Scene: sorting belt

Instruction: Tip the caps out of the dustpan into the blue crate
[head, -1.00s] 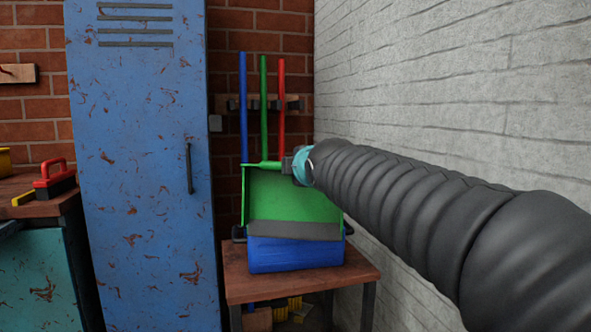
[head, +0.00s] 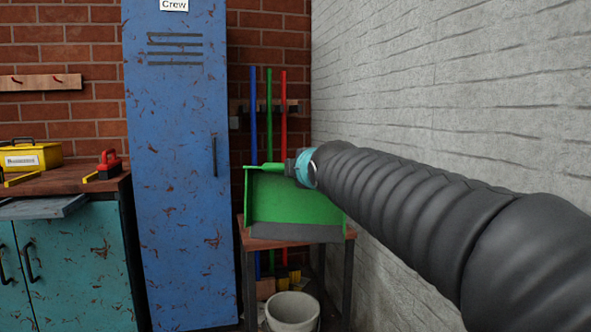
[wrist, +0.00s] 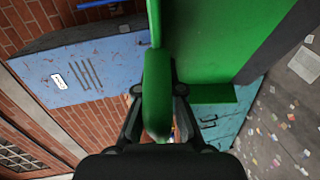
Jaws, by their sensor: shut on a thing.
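The green dustpan (head: 292,200) hangs in front of the small wooden table in the head view, its grey lip (head: 297,232) down and its open face toward the head camera. No caps show on that face. My gripper (head: 303,168) is at its top edge. In the wrist view my gripper (wrist: 158,88) is shut on the green handle (wrist: 157,100). The blue crate does not show now; the dustpan covers the spot on the table where it stood earlier.
Small coloured bits (wrist: 270,140) litter the floor in the wrist view.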

